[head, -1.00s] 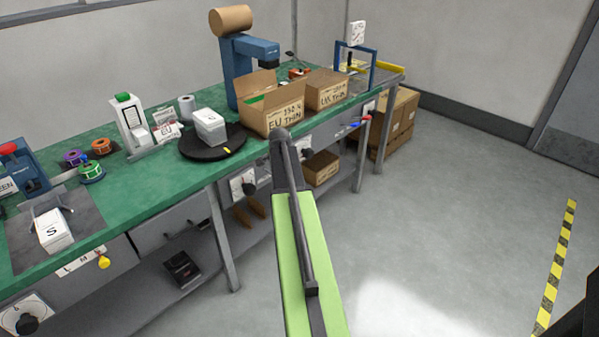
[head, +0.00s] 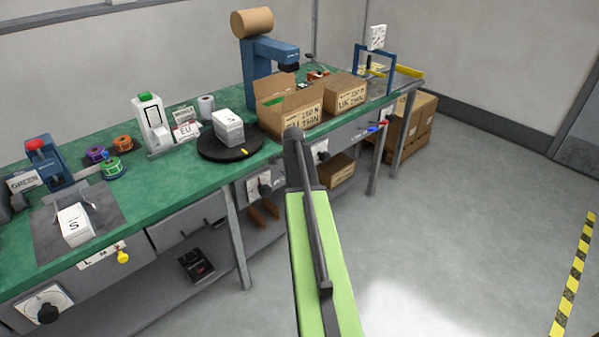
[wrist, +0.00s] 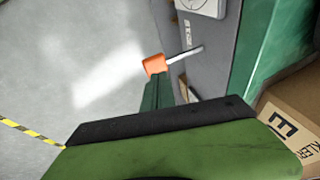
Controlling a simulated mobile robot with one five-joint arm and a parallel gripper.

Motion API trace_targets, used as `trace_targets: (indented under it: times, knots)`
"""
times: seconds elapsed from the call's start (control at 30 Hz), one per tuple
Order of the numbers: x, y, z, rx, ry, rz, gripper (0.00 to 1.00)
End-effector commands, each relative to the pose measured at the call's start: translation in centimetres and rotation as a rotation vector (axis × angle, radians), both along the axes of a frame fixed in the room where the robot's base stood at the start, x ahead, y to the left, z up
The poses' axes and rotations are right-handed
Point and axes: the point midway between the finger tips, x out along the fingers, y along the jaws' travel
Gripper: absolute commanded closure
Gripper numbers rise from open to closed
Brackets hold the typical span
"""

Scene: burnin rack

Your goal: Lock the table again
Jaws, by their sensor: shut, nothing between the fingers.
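The round black turntable (head: 215,152) sits on the green bench with a white box (head: 228,127) on it and a yellow mark at its front edge. In the wrist view an orange-tipped lever (wrist: 155,64) with a metal rod sticks out from the grey bench front. My gripper (wrist: 157,88) is shut and empty, with its fingertips close to the orange tip; I cannot tell whether they touch. In the head view my arm hides the gripper. A red-tipped lever (head: 385,124) shows there on the bench front; I cannot tell whether it is the same one.
A yellow knob (head: 123,257) and a black dial (head: 47,313) are on the bench front. Brown cartons (head: 412,125) stand at the far end. The floor (head: 460,220) to the right is clear.

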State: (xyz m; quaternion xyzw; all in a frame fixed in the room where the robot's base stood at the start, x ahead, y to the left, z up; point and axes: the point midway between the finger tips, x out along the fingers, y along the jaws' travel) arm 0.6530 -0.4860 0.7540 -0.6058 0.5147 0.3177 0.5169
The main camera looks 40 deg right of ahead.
Motion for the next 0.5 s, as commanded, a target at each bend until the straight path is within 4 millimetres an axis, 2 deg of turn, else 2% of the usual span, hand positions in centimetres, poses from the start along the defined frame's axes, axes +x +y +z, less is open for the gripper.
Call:
trace_targets:
  times: [0.17, 0.33, 0.5]
  knots:
    - [0.0, 0.1, 2.1, 0.0, 0.0, 0.001, 1.0]
    - [-0.2, 0.3, 5.6, 0.0, 0.0, 0.003, 1.0]
    - [-1.7, 1.6, 9.6, 0.0, 0.0, 0.001, 1.0]
